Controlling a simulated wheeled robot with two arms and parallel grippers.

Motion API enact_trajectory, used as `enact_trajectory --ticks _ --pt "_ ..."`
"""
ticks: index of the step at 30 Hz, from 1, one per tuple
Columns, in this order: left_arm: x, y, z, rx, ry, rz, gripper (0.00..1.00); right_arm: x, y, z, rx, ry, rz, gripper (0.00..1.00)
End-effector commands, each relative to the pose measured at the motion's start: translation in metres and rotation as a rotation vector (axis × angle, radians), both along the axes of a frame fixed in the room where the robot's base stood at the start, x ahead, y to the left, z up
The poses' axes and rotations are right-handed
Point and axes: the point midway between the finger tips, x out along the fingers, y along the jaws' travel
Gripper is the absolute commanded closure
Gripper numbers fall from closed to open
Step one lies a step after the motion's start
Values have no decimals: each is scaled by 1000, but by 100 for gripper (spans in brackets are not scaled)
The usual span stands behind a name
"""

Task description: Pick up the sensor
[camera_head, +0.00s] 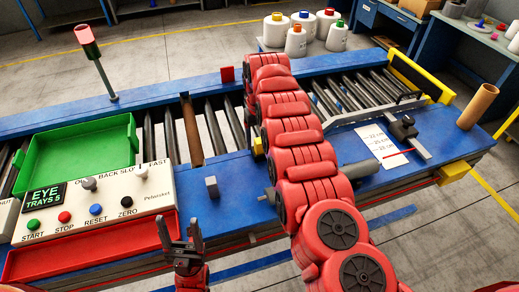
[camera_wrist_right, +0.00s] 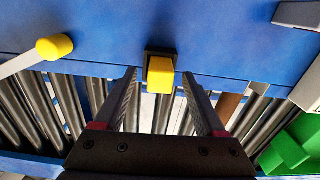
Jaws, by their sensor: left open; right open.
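A yellow-capped block on a dark base, likely the sensor (camera_wrist_right: 160,77), stands at the blue bench's edge beside the rollers in the right wrist view. A small part of it shows left of my right arm in the head view (camera_head: 257,146). My right gripper (camera_wrist_right: 159,80) is open, with one finger on each side of the yellow block in the picture. I cannot tell whether they touch it. In the head view my right arm hides its own gripper. My left gripper (camera_head: 187,236) is open and empty in front of the bench, its fingers pointing up.
A control panel (camera_head: 140,197) and a green tray (camera_head: 75,135) stand at the left. A ruler sheet (camera_head: 383,142) and a cardboard tube (camera_head: 478,106) are at the right.

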Motion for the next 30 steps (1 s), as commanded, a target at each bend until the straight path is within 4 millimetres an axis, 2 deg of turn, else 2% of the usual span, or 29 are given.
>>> enact_trajectory --ticks 3,8,20,21,30 --pt "0 0 0 0 0 0 33 0 0 -9 0 0 1 28" --pt "0 0 0 0 0 0 33 0 0 -8 1 -2 1 28" --pt "0 0 0 0 0 0 33 0 0 -9 0 -1 1 98" --pt "0 0 0 0 0 0 33 0 0 -9 0 -1 1 100" --pt "0 0 0 0 0 0 33 0 1 -8 1 -2 1 100"
